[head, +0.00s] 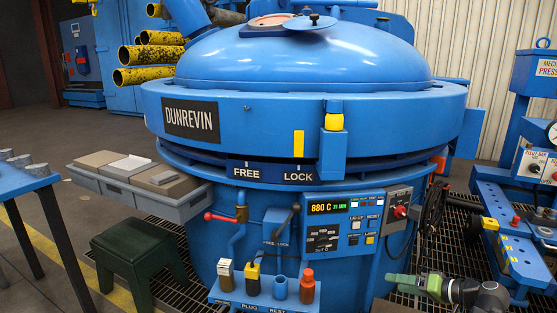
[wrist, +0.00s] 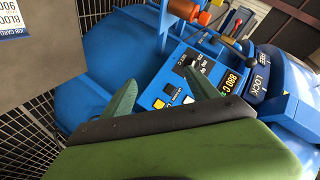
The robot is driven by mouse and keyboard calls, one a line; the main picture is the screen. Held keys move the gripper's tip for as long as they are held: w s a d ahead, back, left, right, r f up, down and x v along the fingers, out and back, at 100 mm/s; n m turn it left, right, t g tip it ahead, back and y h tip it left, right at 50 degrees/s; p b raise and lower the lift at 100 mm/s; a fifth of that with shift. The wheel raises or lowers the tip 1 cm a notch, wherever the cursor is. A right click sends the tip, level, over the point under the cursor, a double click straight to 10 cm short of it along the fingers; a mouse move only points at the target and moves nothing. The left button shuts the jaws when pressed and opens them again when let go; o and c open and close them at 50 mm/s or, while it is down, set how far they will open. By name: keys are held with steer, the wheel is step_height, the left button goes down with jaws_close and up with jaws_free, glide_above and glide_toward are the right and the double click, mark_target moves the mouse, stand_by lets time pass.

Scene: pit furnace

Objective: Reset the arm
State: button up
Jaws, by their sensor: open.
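My gripper (head: 393,283) is low at the right in the head view, its green fingers pointing left, in front of the furnace's lower right side. In the wrist view its two green fingers (wrist: 160,78) stand apart with nothing between them. The gripper is open and empty. The green wrist housing fills the lower part of the wrist view. Behind the fingers is the furnace control panel (wrist: 195,75), seen tilted, with its 880 C display. The same panel (head: 345,222) shows upright in the head view.
The blue furnace (head: 230,110) fills the middle. A shelf (head: 262,293) at its front holds several small items. A green stool (head: 135,255), a grey tray (head: 140,200) and a blue table (head: 25,180) stand left. A blue press bench (head: 500,230) stands right.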

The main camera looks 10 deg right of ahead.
steer(key=w+a+f+n+g+h+p, duration=0.1)
steer(key=a+f+g+h, duration=0.2)
steer(key=a, duration=0.8)
steer(key=w+a+f+n+g+h+p, duration=0.15)
steer(key=a+f+g, duration=0.3)
steer(key=a, duration=0.75)
steer(key=w+a+f+n+g+h+p, duration=0.1)
steer(key=a+f+n+g+h, duration=0.2)
steer(key=a, duration=0.8)
step_height(320, 180, up, 38)
steer(key=m+y+p, duration=0.1)
steer(key=p, duration=3.6)
steer(key=shift+w+a+r+g+p, duration=0.15)
steer(key=shift+w+a+g+p, duration=0.1)
steer(key=shift+a+g+p, duration=0.2)
steer(key=shift+d, duration=0.1)
